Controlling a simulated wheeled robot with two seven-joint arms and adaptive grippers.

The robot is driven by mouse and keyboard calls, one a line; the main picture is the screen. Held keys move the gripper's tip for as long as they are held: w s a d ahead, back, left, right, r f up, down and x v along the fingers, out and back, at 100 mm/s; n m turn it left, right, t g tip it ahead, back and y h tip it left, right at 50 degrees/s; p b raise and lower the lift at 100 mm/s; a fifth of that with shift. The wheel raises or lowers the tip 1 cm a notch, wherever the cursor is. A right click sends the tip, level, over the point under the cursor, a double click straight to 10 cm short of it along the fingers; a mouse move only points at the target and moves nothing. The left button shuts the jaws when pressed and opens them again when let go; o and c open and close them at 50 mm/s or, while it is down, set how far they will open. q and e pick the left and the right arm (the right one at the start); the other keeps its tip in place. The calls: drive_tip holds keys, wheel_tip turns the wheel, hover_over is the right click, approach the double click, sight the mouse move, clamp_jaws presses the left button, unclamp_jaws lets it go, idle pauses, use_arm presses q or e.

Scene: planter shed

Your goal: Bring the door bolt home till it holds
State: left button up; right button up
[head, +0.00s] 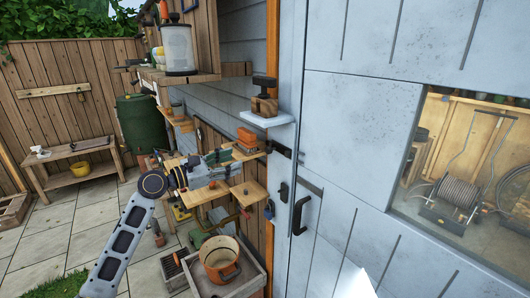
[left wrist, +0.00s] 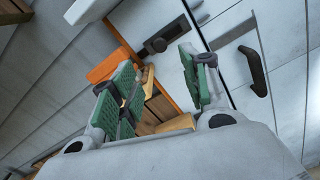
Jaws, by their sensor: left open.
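The dark door bolt (head: 283,151) lies level across the join beside the pale grey-blue door (head: 345,150), above the black door handle (head: 300,216). In the left wrist view the bolt (left wrist: 167,37) shows as a dark bar with a round knob, its right end close to the door edge. I cannot tell how far it reaches into a keeper. My left gripper (head: 226,162) is open and empty, with green finger pads, to the left of the bolt and apart from it. In the left wrist view the bolt is seen beyond the open fingers (left wrist: 165,85).
Small wooden shelves (head: 248,192) with tools and an orange block (head: 247,138) stand close around my left gripper. A pale ledge (head: 267,118) with a dark-handled object is above the bolt. An orange pot (head: 220,262) sits below. The door has a window (head: 465,165).

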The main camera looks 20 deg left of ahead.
sight(266, 151)
use_arm(q)
drive_tip(key=shift+w+d, duration=0.1)
drive_tip(key=p+x, duration=0.2)
drive_tip(key=x, duration=0.9)
drive_tip(key=shift+w+d+r, duration=0.1)
drive_tip(key=shift+w+d, duration=0.05)
drive_tip(key=shift+p+x, duration=0.35)
drive_tip(key=shift+x, duration=0.7)
drive_tip(key=shift+c, duration=0.2)
clamp_jaws()
